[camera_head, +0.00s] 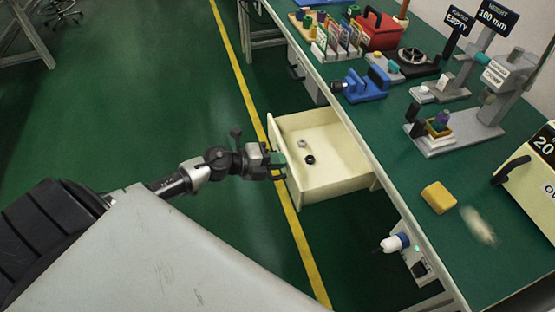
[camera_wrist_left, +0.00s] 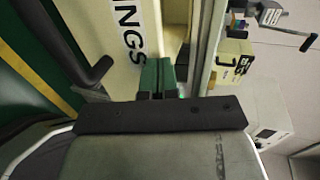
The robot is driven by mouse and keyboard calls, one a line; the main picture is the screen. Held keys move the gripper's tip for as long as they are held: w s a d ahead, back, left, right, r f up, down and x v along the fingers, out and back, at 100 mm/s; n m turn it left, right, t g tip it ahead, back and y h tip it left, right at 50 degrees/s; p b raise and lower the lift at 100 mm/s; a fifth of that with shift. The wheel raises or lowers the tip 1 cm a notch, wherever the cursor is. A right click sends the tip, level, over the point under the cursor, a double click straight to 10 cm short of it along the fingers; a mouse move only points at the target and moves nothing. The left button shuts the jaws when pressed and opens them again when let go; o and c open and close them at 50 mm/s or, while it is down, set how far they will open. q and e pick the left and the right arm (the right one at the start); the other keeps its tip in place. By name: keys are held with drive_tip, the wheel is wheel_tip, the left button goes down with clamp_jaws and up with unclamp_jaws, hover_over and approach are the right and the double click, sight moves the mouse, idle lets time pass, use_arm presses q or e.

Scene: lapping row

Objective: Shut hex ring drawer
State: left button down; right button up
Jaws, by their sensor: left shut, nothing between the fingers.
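The cream drawer (camera_head: 345,182) stands pulled out from under the green-topped bench, open at the top. A small silver ring (camera_head: 302,143) and a black ring (camera_head: 310,160) lie inside it. My left gripper (camera_head: 279,166) is at the outer face of the drawer front, shut and empty. In the left wrist view its green fingertips (camera_wrist_left: 156,78) are close to the cream drawer front (camera_wrist_left: 110,45), which carries letters ending in "INGS". I cannot tell whether they touch it. My right gripper is not in view.
The bench top (camera_head: 400,150) holds a blue vise (camera_head: 365,85), a red toolbox (camera_head: 380,30), gauge stands and a yellow block (camera_head: 438,197). The green floor left of the drawer is clear, with a yellow line (camera_head: 245,85).

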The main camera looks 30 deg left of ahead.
use_arm(q)
drive_tip(key=shift+w, duration=0.1)
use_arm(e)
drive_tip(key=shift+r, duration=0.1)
use_arm(q)
drive_tip(key=shift+w+d+r, duration=0.1)
drive_tip(key=shift+w+d, duration=0.05)
drive_tip(key=shift+d, duration=0.05)
drive_tip(key=w+d+p, duration=0.3)
drive_tip(key=w+d, duration=0.8)
drive_tip(key=w, duration=0.2)
drive_tip(key=shift+w+d, duration=0.15)
drive_tip(key=shift+d, duration=0.05)
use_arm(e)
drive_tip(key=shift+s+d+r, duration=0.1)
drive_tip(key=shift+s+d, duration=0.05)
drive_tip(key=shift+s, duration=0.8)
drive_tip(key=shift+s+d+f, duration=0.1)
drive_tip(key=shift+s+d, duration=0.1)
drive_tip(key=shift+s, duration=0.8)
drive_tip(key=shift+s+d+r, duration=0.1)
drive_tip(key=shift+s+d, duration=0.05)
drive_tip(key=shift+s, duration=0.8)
use_arm(q)
drive_tip(key=shift+a, duration=0.1)
